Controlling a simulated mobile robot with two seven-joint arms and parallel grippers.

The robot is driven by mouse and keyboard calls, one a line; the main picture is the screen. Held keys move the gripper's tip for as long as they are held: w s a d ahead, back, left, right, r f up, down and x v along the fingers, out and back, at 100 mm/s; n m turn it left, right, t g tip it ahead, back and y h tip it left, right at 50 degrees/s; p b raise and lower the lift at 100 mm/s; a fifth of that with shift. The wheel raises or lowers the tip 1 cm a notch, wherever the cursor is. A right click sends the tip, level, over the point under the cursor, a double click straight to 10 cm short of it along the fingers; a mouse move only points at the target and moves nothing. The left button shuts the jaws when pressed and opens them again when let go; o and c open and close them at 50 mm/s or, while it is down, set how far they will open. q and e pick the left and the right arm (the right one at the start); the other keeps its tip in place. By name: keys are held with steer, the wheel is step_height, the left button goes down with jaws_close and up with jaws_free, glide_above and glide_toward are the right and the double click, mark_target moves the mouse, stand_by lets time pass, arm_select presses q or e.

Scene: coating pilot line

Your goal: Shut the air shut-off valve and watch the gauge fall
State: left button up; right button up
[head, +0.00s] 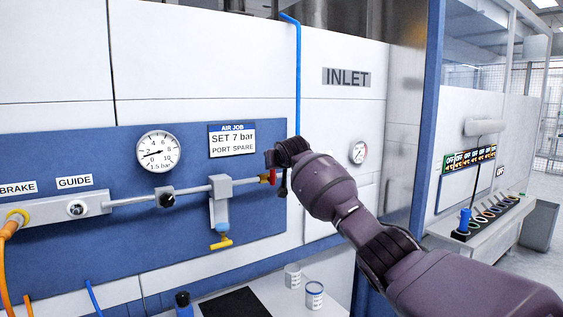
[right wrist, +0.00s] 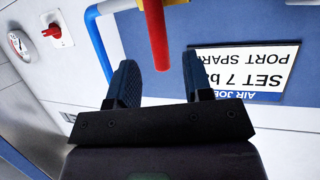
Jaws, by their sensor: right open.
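The air shut-off valve's red handle (head: 271,176) is at the right end of the grey pipe on the blue panel, partly hidden by my right gripper (head: 280,172). In the right wrist view the red handle (right wrist: 156,35) reaches down between the two fingertips of my right gripper (right wrist: 160,78). The fingers are open, with a gap on both sides of the handle. I cannot tell how deep the handle sits between them. The round white gauge (head: 158,151) is on the panel at the left, its dark needle off to the left. My left gripper is out of view.
A blue pipe (head: 298,80) runs down close to my right gripper. An AIR JOB sign (head: 232,140) is just left of it. A yellow-handled drain (head: 221,243) hangs below the grey pipe. A second gauge (head: 358,152) is right of my gripper. Small tubs (head: 314,295) stand below.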

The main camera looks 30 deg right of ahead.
steer(key=shift+b+v, duration=0.3)
steer(key=shift+v, duration=2.55)
steer(key=s+a+r+n+t+y, duration=0.1)
steer(key=a+r+n+t+y, duration=0.1)
steer(key=a+r+n+t, duration=0.4)
steer(key=s+a+f+n+y, duration=0.1)
steer(key=s+a+f, duration=0.15)
steer(key=f, duration=0.55)
steer(key=s+a+f+g+y, duration=0.15)
steer(key=s+f, duration=0.25)
steer(key=f, duration=0.4)
steer(key=s+a+f+n+y, duration=0.1)
steer(key=s+a+f, duration=0.2)
steer(key=f, duration=0.4)
steer(key=s+f+m+g+h, duration=0.3)
steer(key=s+f+m+g, duration=0.2)
steer(key=s+f, duration=3)
steer(key=s+g, duration=0.1)
steer(key=s, duration=0.2)
steer(key=shift+d, duration=0.15)
